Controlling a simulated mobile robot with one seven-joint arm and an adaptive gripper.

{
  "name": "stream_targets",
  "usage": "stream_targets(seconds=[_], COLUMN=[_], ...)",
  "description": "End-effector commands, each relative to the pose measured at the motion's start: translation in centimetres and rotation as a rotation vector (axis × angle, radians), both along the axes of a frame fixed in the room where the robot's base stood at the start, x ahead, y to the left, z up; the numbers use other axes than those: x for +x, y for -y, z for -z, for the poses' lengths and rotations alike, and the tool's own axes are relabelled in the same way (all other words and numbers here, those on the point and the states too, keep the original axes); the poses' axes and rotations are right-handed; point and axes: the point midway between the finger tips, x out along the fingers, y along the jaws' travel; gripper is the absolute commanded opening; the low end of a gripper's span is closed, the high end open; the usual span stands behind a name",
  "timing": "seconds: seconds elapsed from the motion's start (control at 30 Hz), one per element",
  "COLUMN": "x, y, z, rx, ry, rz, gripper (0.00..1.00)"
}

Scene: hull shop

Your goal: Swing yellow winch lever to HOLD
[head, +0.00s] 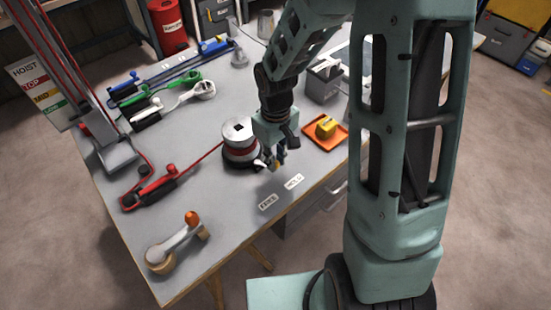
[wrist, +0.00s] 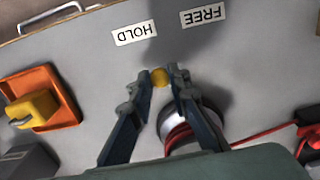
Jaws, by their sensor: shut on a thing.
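The winch (head: 240,135) is a grey drum with red rope on the bench; it shows partly behind my fingers in the wrist view (wrist: 183,128). The lever's round yellow knob (wrist: 159,77) sits between my fingertips. My gripper (head: 275,162) is low beside the drum and shut on the knob; its fingers also show in the wrist view (wrist: 161,80). Most of the lever arm is hidden. The HOLD label (head: 294,181) and FREE label (head: 268,201) lie in front. In the wrist view the knob appears roughly in line with the HOLD label (wrist: 134,33).
An orange tray (head: 335,142) with a yellow object (head: 326,125) stands right of my gripper. A red rope runs left to a red-handled fitting (head: 150,190). An orange-knobbed metal part (head: 175,245) lies at the front left. The bench around the labels is clear.

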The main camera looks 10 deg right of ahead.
Motion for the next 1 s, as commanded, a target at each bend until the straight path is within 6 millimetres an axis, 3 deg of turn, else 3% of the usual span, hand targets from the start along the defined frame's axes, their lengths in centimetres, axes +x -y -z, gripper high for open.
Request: stream_targets(seconds=[0.1,0.13,0.3,0.67,0.77,1.0], x=[0.3,0.3,0.2,0.2,0.2,0.3], y=[0.0,0.0,0.0,0.0,0.0,0.0], z=[-0.1,-0.1,-0.1,-0.7,-1.9,-6.8], rx=[0.001,0.0,0.0,-0.001,0.0,0.0], ry=[0.007,0.007,0.005,0.004,0.007,0.01], rz=[0.0,0.0,0.001,0.001,0.002,0.002], gripper=[0.0,0.18,0.33,0.33,0.33,0.33])
